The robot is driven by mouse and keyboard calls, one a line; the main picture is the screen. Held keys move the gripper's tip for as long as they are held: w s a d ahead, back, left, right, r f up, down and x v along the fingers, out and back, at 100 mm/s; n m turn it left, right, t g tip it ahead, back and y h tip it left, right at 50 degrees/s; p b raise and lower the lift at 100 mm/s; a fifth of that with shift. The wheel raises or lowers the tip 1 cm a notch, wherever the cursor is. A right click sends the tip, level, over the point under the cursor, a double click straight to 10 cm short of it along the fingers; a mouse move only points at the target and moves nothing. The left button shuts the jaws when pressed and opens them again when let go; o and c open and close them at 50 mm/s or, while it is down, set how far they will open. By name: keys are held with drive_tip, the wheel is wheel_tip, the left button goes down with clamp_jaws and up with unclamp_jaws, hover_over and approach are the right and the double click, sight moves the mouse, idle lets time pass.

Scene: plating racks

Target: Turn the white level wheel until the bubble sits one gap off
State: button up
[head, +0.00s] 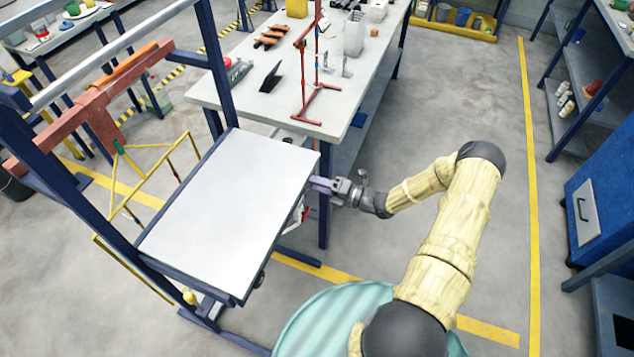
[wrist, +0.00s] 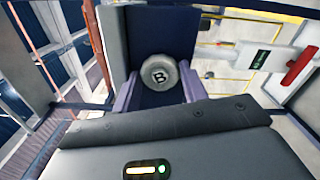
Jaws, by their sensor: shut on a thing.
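My gripper (head: 322,185) is at the right edge of the white-topped platform (head: 225,195) in the head view. In the wrist view its two purple fingers stand on either side of a pale grey round knob (wrist: 159,76) marked B. The gripper is shut on this knob. The knob faces the camera in front of a dark blue upright part. Its letter looks slightly tilted. No other wheel shows clearly, and I cannot make out a level bubble in either view. In the head view the knob is hidden by the gripper and the platform edge.
A workbench (head: 230,90) with a red stand (head: 318,100) is behind the platform. Blue frame posts and a red beam are at left.

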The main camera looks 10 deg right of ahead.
drive_tip(key=shift+m, duration=0.9)
drive_tip(key=o, duration=1)
drive_tip(key=shift+w, duration=0.1)
drive_tip(key=shift+r, duration=0.1)
